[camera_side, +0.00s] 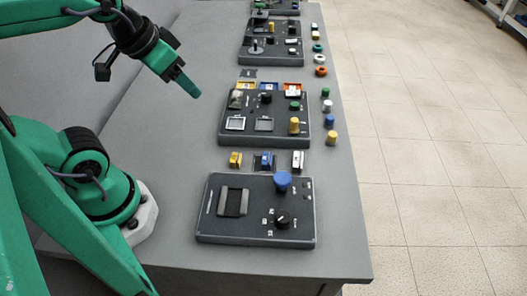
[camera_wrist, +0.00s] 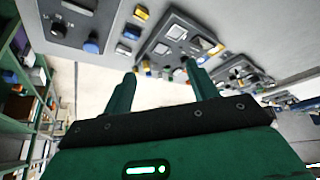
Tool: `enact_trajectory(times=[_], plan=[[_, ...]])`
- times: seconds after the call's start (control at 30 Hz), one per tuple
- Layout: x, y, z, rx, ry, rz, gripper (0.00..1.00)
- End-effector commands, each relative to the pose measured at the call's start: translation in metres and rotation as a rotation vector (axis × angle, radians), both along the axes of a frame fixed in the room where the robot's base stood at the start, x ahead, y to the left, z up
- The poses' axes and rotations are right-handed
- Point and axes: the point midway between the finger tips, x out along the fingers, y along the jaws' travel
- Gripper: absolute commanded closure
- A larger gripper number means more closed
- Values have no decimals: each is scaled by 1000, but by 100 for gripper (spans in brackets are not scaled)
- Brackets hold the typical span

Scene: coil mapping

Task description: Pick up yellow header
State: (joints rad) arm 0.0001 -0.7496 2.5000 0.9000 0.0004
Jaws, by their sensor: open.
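The yellow header (camera_side: 235,159) is a small block on the grey table, at the left of a row of three between two dark panels. A blue header (camera_side: 264,161) and a white header (camera_side: 298,160) lie to its right. In the wrist view the yellow header (camera_wrist: 141,13) shows near the top edge, above the blue header (camera_wrist: 131,31) and white header (camera_wrist: 123,49). My gripper (camera_side: 191,88) is up in the air, left of the middle panel and well apart from the header. In the wrist view its two fingers (camera_wrist: 160,68) are spread with nothing between them.
The front panel (camera_side: 215,232) has a blue knob (camera_side: 283,181) and a black dial (camera_side: 282,219). The middle panel (camera_side: 222,104) carries square frames and a yellow knob (camera_side: 294,126). Several coloured caps line the table's right edge. The table left of the panels is clear.

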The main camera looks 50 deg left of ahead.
Motion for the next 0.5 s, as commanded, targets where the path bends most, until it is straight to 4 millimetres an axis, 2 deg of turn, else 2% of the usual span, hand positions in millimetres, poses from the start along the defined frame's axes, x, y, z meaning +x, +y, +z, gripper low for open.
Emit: enact_trajectory(times=[0.27,0.5], plan=[[8,-2,-8,23,36,-53,42],[29,-8,-30,76,124,-192,42]])
